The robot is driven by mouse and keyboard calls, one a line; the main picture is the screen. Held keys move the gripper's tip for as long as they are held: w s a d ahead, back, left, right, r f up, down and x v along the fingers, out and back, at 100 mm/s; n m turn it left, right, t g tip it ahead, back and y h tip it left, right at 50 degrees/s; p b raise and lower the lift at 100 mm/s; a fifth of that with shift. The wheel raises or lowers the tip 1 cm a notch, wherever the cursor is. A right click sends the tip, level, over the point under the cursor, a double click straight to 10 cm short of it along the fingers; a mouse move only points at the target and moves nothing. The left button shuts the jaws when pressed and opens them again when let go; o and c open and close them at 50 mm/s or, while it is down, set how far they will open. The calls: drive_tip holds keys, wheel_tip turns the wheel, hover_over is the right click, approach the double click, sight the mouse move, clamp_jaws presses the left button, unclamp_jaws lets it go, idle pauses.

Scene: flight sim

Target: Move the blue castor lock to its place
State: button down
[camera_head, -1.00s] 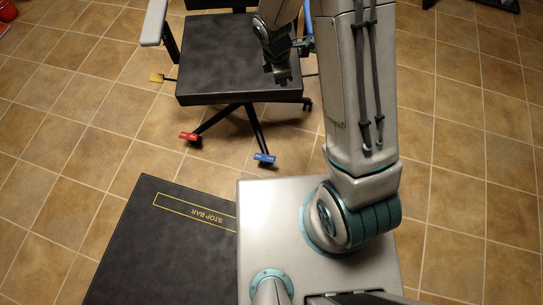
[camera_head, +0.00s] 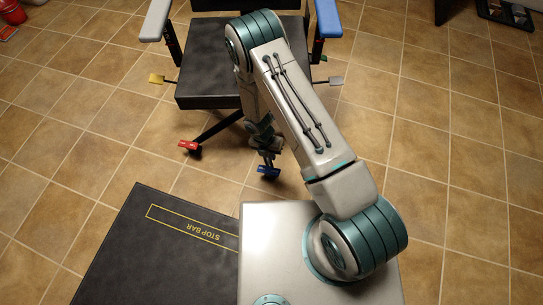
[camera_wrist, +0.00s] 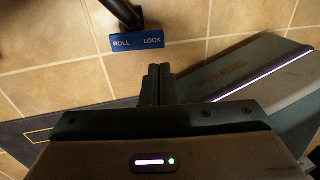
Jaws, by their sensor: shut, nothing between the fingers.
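The blue castor lock (camera_head: 268,173) is a small blue bar at the end of a chair leg, low over the tiles. In the wrist view it is a blue plate (camera_wrist: 137,42) with ROLL at its left end and LOCK at its right. My gripper (camera_head: 267,156) is low beside it in the head view. In the wrist view the shut, empty fingers (camera_wrist: 158,70) point at the LOCK half, just below the plate's lower edge. I cannot tell whether they touch it. My arm hides part of the chair and its legs.
The chair has a dark seat (camera_head: 210,70), a red castor lock (camera_head: 189,146), a yellow paddle (camera_head: 156,79) and a grey paddle (camera_head: 335,80). A dark mat marked STOP BAR (camera_head: 130,245) lies at lower left. Open tiles lie left and right.

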sight(278, 172)
drive_tip(key=b+x, duration=0.3)
drive_tip(key=x, duration=0.8)
